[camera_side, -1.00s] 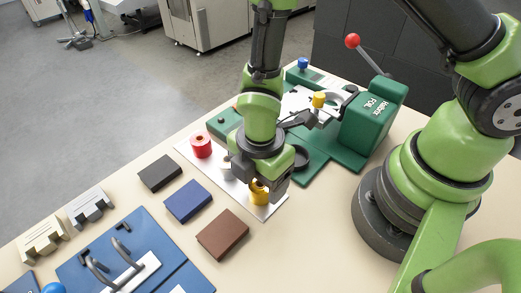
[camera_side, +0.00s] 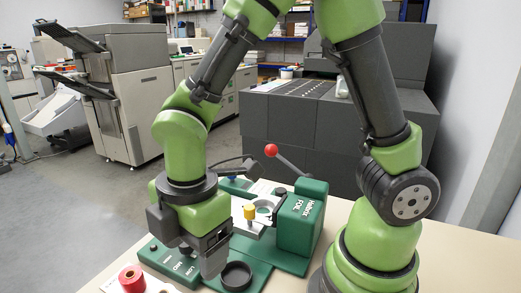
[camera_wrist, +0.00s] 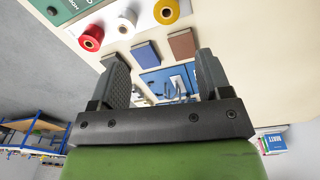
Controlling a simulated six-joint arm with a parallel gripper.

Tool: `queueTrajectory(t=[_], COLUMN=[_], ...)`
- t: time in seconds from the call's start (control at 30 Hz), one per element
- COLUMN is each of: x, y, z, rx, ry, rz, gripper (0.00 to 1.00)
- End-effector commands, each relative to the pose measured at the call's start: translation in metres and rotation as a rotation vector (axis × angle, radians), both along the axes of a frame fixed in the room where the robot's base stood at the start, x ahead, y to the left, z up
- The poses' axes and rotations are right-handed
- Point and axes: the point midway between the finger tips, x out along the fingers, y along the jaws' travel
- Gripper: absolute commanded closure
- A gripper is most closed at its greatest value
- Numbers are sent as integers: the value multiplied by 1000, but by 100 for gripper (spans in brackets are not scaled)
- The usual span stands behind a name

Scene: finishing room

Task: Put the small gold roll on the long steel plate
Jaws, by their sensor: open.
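A gold roll (camera_wrist: 167,11) stands at the top of the wrist view, beside a white roll (camera_wrist: 127,19) and a red roll (camera_wrist: 91,37). They stand on a long pale plate (camera_wrist: 148,24). The red roll also shows low in the side view (camera_side: 131,279); the gold roll cannot be made out there. My gripper (camera_wrist: 160,75) is open with nothing between its fingers. In the side view it points down (camera_side: 212,268) beside a black ring, apart from the gold roll.
A green foil press (camera_side: 299,222) with a red-knobbed lever and a yellow knob (camera_side: 250,211) stands behind my gripper.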

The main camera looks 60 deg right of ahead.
Motion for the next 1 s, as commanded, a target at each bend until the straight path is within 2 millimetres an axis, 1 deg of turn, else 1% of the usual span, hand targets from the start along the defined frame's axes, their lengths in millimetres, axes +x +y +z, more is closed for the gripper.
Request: queueTrajectory(t=[0.03, 0.17, 0.2, 0.27, 0.3, 0.4, 0.5, 0.6, 0.7, 0.8, 1.0], x=[2, -5, -10, -18, -25, -44, -60, -72, -78, -80, -80], y=[-9, -36, -45, -57, -65, -80, -89, -94, -96, -96, -96], z=[18, 64, 77, 95, 105, 125, 137, 144, 146, 147, 147], rx=[32, 147, 189, 256, 304, 426, 536, 619, 665, 681, 681], ry=[-35, -114, -135, -164, -180, -215, -235, -242, -244, -242, -241], rz=[-113, -506, -631, -815, -935, -1203, -1413, -1555, -1630, -1656, -1655], gripper=[29, 29, 29, 29, 29, 29, 29, 29, 29, 29, 29])
